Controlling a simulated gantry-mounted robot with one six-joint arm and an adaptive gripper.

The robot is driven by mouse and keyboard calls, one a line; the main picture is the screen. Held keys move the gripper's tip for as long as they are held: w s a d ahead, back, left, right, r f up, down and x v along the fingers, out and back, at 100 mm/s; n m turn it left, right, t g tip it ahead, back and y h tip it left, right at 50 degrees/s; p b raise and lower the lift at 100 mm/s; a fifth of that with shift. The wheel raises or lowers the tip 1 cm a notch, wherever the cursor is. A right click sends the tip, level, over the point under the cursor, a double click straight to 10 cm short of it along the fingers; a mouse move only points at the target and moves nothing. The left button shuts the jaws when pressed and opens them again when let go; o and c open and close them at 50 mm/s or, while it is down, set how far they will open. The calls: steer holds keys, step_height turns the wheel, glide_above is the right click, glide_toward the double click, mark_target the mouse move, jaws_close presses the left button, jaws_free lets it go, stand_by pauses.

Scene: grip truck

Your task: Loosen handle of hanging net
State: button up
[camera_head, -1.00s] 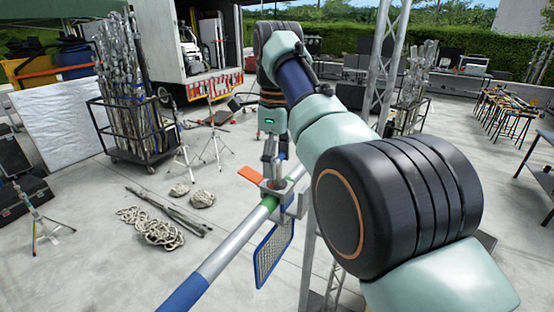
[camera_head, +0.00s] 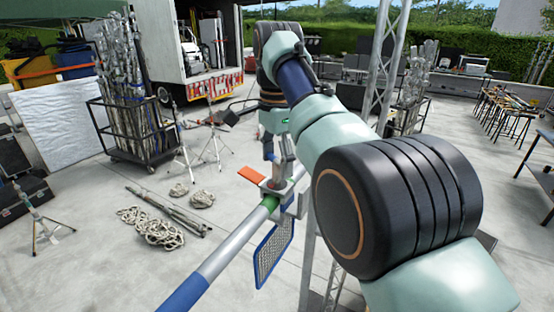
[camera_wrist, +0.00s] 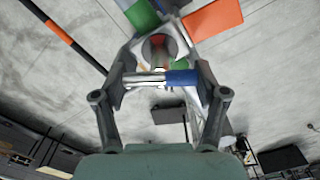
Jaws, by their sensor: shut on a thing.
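The hanging net (camera_head: 274,252) is a small mesh panel in a blue frame, hanging below a clamp (camera_head: 289,203) on a long horizontal pole (camera_head: 232,246). The pole has a green band beside the clamp and a blue near end. The net's handle (camera_wrist: 165,78) is a short crossbar, part silver and part blue, in the wrist view. My gripper (camera_head: 274,172) is directly above the clamp. In the wrist view, its two fingers (camera_wrist: 158,85) are on either side of the handle and closed on it. An orange plate (camera_head: 252,175) sticks out left of the clamp.
A truss stand (camera_head: 308,265) rises close to the clamp's right. Rope coils (camera_head: 158,228) and poles lie on the concrete floor at left. Light stands (camera_head: 213,140) and a cart of poles (camera_head: 140,150) stand farther back.

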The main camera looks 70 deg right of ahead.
steer(key=n, duration=0.4)
steer(key=shift+n, duration=0.3)
steer(key=n, duration=1)
steer(key=shift+n, duration=2.7)
steer(key=o, duration=1.2)
steer(key=shift+c, duration=0.2)
